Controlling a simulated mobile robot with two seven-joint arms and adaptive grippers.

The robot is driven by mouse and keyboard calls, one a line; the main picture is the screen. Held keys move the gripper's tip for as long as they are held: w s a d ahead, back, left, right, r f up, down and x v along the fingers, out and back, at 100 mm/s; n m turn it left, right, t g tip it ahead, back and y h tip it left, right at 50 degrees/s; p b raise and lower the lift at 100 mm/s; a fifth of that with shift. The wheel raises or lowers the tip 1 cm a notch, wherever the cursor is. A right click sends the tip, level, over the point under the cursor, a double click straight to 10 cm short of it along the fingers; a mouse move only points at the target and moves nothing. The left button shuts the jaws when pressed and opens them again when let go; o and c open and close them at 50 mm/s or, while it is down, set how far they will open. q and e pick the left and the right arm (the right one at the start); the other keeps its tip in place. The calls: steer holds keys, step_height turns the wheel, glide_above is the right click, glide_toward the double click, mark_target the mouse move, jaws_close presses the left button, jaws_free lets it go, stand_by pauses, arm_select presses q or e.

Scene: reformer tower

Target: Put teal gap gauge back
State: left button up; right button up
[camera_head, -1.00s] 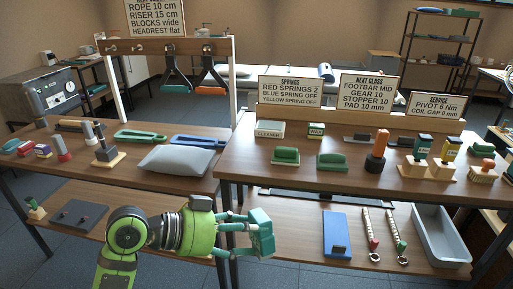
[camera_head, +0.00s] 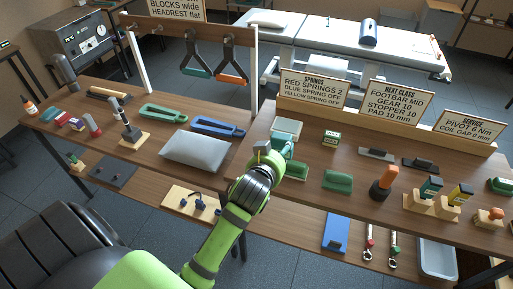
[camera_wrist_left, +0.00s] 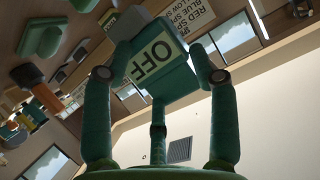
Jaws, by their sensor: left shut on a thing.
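My left gripper (camera_head: 281,150) is over the left part of the right-hand bench, beside a white-topped box. In the left wrist view its teal fingers (camera_wrist_left: 158,75) are closed around a teal block (camera_wrist_left: 157,88) with a pale plate reading OFF. I cannot tell for sure that this block is the teal gap gauge. Another teal block (camera_head: 431,187) with a label stands upright in a wooden holder (camera_head: 418,206) at the right, with a yellow one (camera_head: 461,194) beside it. My right gripper is out of view.
The white-topped box (camera_head: 287,126) is just behind the gripper. Green blocks, one nearby (camera_head: 337,181) and one at the gripper, and an orange-handled tool (camera_head: 385,181) stand along the bench. A grey cushion (camera_head: 196,150) lies to the left. Signs (camera_head: 314,90) line the back.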

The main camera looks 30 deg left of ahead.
arm_select(q)
steer(key=w+a+f+p, duration=0.1)
steer(key=a+f, duration=0.2)
steer(key=w+a+f, duration=0.1)
steer(key=a+f, duration=0.2)
steer(key=a, duration=0.1)
steer(key=w+a+f+p, duration=0.1)
steer(key=a+f, duration=0.2)
steer(key=f, duration=0.1)
steer(key=shift+w+a+p, duration=0.2)
steer(key=shift+a+p, duration=0.05)
steer(key=shift+p, duration=0.05)
steer(key=shift+f, duration=0.25)
steer(key=shift+f, duration=0.1)
steer(key=o, duration=1.3)
